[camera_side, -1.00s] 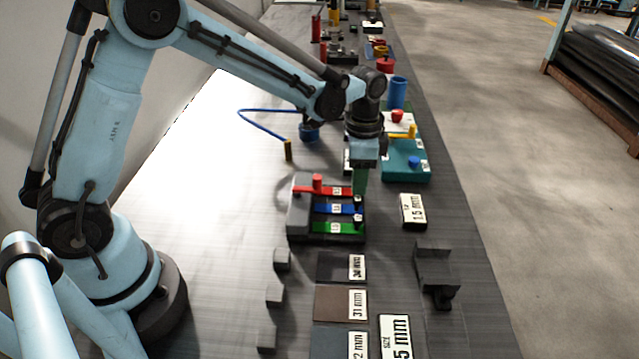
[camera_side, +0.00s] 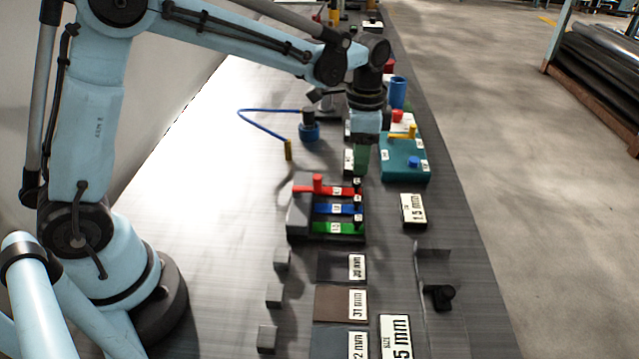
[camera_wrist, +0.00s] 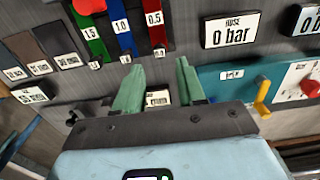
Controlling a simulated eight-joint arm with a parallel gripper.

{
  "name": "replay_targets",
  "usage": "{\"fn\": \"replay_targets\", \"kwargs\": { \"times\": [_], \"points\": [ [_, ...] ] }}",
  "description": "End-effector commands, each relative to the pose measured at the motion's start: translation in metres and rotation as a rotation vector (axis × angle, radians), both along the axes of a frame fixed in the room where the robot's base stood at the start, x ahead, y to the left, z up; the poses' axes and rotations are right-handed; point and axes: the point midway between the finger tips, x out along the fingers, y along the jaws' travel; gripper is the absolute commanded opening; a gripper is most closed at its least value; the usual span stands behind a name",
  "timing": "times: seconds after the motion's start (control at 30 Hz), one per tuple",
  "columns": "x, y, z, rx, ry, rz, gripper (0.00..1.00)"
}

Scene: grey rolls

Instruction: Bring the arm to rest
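My gripper (camera_side: 360,161) has green fingers and is above the far right end of the block with red, blue and green strips (camera_side: 330,208) in the side view. In the wrist view the two green fingertips of my gripper (camera_wrist: 157,75) stand apart with nothing between them. A small white label lies below and beyond the gap. The strips, marked 1.5, 1.0 and 0.5, also show at the top of the wrist view (camera_wrist: 120,28). My light blue arm reaches over the bench from the left.
A teal box (camera_side: 405,168) with a yellow lever stands right of my gripper. A blue hose (camera_side: 262,112) ends at a brass tip on the left. Size plates (camera_side: 341,303) and grey blocks (camera_side: 274,294) lie nearer. The pale bench area at left is largely clear.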

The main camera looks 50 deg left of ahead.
Motion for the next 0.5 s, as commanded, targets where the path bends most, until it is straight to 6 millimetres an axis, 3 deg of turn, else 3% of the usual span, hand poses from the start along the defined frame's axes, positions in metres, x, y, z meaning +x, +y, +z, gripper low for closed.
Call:
{"fn": "replay_targets", "kwargs": {
  "times": [0.5],
  "points": [
    [-0.0016, 0.0008, 0.009, -0.001, -0.006, 0.008, 0.39]
  ]
}}
